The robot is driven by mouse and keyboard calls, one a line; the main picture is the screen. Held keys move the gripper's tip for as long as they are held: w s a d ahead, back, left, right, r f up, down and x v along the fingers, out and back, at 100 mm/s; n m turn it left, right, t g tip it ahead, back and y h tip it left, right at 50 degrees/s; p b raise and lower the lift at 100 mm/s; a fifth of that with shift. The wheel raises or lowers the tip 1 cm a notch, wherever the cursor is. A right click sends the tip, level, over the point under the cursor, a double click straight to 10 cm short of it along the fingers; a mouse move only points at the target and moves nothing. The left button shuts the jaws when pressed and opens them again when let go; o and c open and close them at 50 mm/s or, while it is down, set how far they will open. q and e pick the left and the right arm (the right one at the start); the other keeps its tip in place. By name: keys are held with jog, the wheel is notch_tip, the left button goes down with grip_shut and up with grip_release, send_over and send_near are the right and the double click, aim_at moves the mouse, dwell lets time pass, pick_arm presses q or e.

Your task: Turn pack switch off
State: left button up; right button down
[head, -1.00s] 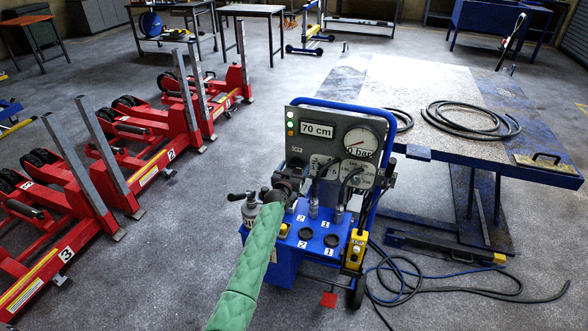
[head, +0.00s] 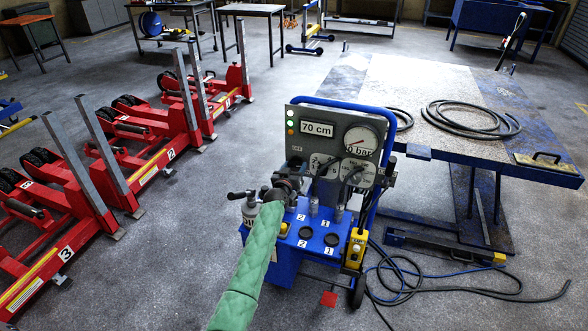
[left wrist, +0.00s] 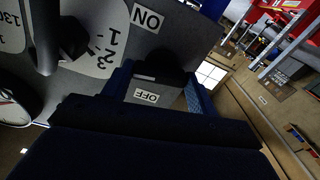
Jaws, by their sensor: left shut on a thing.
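The hydraulic pack (head: 268,262) is a blue cart with a grey upright panel (head: 332,115). My left gripper (head: 291,176) is at the lower left of the panel, at the end of the green-sleeved arm. In the left wrist view its dark blue fingers (left wrist: 160,82) are shut on the black pack switch (left wrist: 160,62). The switch sits between the ON label (left wrist: 147,19) and the OFF label (left wrist: 147,96); most of it is hidden by the fingers, so its setting cannot be told. My right gripper is not in view.
The panel carries a 70 cm display (head: 317,129) and a 0 bar gauge (head: 361,142). Hoses run in front of the panel. A lift table (head: 400,85) stands right behind the cart. Red jacks (head: 60,215) stand at the left. Loose cable (head: 440,290) lies on the right floor.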

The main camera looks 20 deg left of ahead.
pick_arm(q)
jog(key=n, duration=0.2)
jog(key=shift+n, duration=0.4)
jog(key=n, duration=0.2)
jog(key=shift+n+b, duration=0.3)
jog(key=shift+b, duration=0.1)
jog(key=n, duration=0.2)
jog(key=shift+n, duration=0.4)
jog(key=n, duration=0.2)
jog(key=shift+n, duration=0.4)
jog(key=n, duration=0.3)
jog(key=shift+a, duration=0.1)
jog(key=shift+n, duration=1)
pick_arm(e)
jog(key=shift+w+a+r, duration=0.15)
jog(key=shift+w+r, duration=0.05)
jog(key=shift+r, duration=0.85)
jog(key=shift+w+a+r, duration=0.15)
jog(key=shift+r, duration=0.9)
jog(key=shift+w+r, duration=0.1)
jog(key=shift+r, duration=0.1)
